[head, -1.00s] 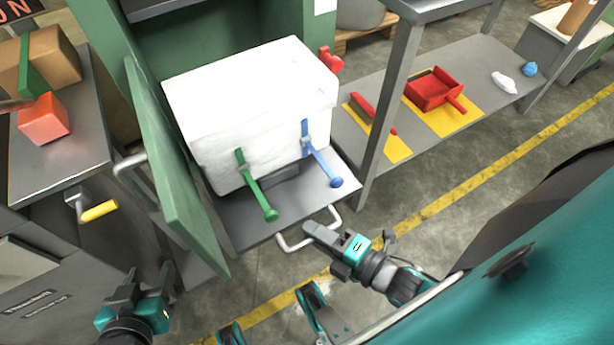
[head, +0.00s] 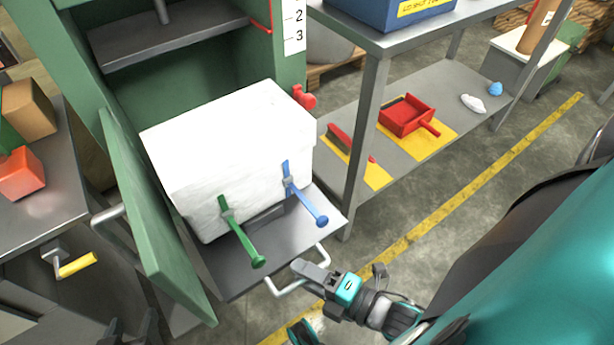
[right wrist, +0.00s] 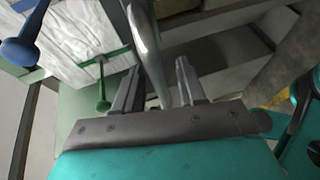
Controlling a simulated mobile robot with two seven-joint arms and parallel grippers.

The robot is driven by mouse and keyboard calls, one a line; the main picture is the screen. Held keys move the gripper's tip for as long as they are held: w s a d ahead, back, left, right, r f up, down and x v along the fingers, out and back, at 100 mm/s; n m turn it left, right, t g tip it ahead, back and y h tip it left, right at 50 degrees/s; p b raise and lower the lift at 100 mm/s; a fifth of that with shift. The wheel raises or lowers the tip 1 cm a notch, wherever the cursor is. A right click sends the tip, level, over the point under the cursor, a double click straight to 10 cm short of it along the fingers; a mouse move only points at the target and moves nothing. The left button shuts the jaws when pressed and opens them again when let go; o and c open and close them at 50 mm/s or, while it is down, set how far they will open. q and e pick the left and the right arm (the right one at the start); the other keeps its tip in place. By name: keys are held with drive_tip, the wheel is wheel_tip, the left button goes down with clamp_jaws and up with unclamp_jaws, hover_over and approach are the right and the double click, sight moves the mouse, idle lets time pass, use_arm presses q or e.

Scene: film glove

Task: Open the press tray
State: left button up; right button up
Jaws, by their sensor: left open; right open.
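The press tray (head: 222,277) is a grey plate reaching out of the green press, with a silver bar handle (head: 322,257) on its front edge. A large white block (head: 235,150) sits on it, with a green lever (head: 242,238) and a blue lever (head: 305,200) at its front. My right gripper (head: 302,267) is open at the handle. In the right wrist view the handle (right wrist: 148,45) passes between the open fingers (right wrist: 158,76); contact cannot be told. My left gripper (head: 130,328) is open, partly cut off at the bottom edge, away from the tray.
The green press door (head: 160,225) stands open left of the tray. A bench with an orange block (head: 20,173) is further left. A shelf (head: 460,85) with a red dustpan (head: 408,115) stands right. Floor (head: 480,220) is clear at right.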

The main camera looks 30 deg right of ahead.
use_arm(q)
drive_tip(key=shift+s+r+p, duration=0.15)
drive_tip(key=shift+r+p, duration=0.25)
drive_tip(key=shift+p, duration=0.35)
use_arm(e)
drive_tip(key=v, duration=1.3)
use_arm(q)
drive_tip(key=shift+r, duration=0.15)
use_arm(e)
drive_tip(key=shift+r, duration=0.1)
